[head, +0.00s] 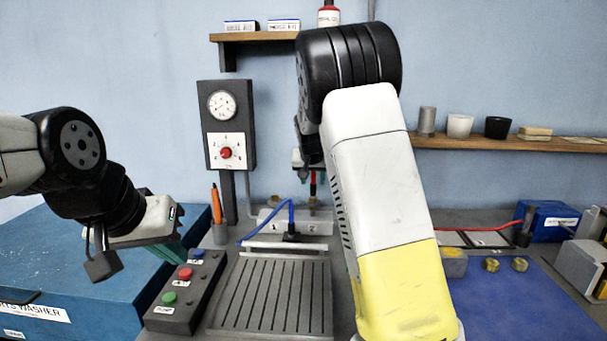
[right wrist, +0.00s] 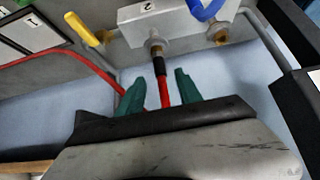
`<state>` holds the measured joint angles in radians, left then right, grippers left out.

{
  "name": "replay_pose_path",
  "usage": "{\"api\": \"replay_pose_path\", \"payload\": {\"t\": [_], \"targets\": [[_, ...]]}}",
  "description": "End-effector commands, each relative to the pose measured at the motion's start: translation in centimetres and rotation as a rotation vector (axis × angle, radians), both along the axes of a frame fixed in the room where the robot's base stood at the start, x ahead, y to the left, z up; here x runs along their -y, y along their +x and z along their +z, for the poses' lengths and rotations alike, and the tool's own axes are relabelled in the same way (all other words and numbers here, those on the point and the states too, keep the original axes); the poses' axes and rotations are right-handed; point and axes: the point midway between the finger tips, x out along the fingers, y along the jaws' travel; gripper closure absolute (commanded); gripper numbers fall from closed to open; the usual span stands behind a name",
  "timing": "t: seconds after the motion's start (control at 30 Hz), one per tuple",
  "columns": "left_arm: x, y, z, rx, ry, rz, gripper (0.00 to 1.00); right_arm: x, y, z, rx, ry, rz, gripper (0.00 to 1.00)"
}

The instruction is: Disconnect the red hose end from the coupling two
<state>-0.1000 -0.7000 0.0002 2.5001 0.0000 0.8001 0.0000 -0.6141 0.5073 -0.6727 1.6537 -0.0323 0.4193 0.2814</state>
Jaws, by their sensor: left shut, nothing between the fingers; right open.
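The red hose end (right wrist: 160,66), with a black sleeve, is on the brass and grey fitting of coupling two (right wrist: 155,42), on the grey block marked 2. My right gripper (right wrist: 158,84) is open, with its green fingers either side of the red hose below the sleeve; I cannot tell whether they touch it. In the head view the red hose (head: 313,183) shows as a short piece above the coupling block (head: 268,214), and my right arm hides much around it. My left gripper (head: 172,256) is shut and empty beside the button box.
A blue hose (head: 263,230) runs beside the block. A button box (head: 176,318), a slotted plate (head: 268,298) and a pen holder (head: 220,234) stand near. A blue parts washer (head: 60,270) is at left, a blue mat (head: 530,300) at right. A gauge panel (head: 226,125) stands behind.

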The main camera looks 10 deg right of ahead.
Motion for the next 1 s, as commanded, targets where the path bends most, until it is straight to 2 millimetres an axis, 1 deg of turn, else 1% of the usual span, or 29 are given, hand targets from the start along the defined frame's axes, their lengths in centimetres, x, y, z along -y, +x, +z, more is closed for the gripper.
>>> {"api": "replay_pose_path", "payload": {"t": [0.03, 0.2, 0.43, 0.6, 1.0], "targets": [[0.0, 0.0, 0.0, 0.000, 0.000, 0.000, 1.00, 0.1, 0.4, -0.6, -0.001, -0.001, -0.001, 0.58], [0.0, 0.0, 0.0, 0.000, 0.000, 0.000, 1.00, 0.4, 1.6, -2.1, -0.001, 0.000, -0.001, 0.58], [0.0, 0.0, 0.0, 0.000, 0.000, 0.000, 1.00, 0.6, 2.8, -3.6, 0.000, 0.001, 0.001, 0.58], [0.0, 0.0, 0.0, 0.000, 0.000, 0.000, 1.00, 0.7, 3.2, -4.1, 0.000, 0.001, 0.000, 0.58], [0.0, 0.0, 0.0, 0.000, 0.000, 0.000, 1.00, 0.7, 3.2, -4.1, 0.000, 0.001, 0.001, 0.58]]}}
